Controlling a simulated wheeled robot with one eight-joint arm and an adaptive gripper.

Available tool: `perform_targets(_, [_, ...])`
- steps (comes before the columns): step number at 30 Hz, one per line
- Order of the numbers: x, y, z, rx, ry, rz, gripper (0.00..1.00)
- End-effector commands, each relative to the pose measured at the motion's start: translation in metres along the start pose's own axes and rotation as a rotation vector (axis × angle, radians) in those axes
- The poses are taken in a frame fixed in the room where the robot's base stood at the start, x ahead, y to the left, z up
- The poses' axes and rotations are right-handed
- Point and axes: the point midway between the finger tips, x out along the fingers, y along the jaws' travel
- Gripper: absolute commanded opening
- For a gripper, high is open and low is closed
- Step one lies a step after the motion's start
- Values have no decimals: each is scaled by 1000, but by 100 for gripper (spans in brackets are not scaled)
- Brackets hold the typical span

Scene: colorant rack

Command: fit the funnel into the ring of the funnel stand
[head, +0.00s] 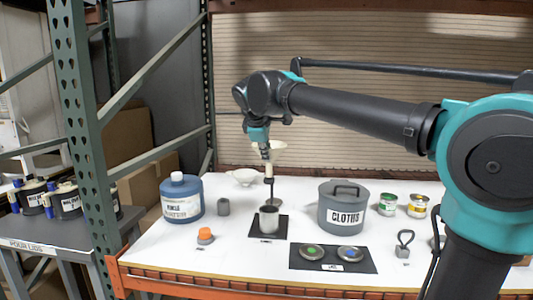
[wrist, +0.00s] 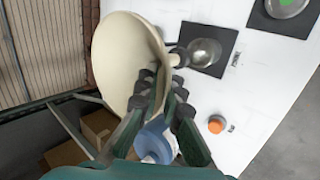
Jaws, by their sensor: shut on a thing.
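My gripper (head: 266,153) is raised above the back middle of the white table, shut on the cream funnel (head: 278,152). In the wrist view the funnel (wrist: 128,62) fills the upper left, with the fingers (wrist: 165,85) closed at its side. Below the gripper in the head view, a dark upright rod (head: 269,186) rises behind the metal cup (head: 268,220). It appears to be the funnel stand, and a round base shows partly behind the cup. The stand's ring cannot be made out clearly. In the wrist view the funnel hides much of this area.
A blue jug (head: 182,198), a grey cylinder (head: 223,207) and a white bowl-like piece (head: 243,177) stand to the left. The grey CLOTHS pot (head: 342,214) stands to the right. An orange-topped item (head: 205,236) and a black mat (head: 305,264) with two discs lie in front.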

Motion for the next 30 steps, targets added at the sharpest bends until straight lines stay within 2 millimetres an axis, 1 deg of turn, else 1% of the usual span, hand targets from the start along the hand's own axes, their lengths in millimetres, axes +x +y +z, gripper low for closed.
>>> perform_targets(30, [18,-14,-1,0,0,0,0])
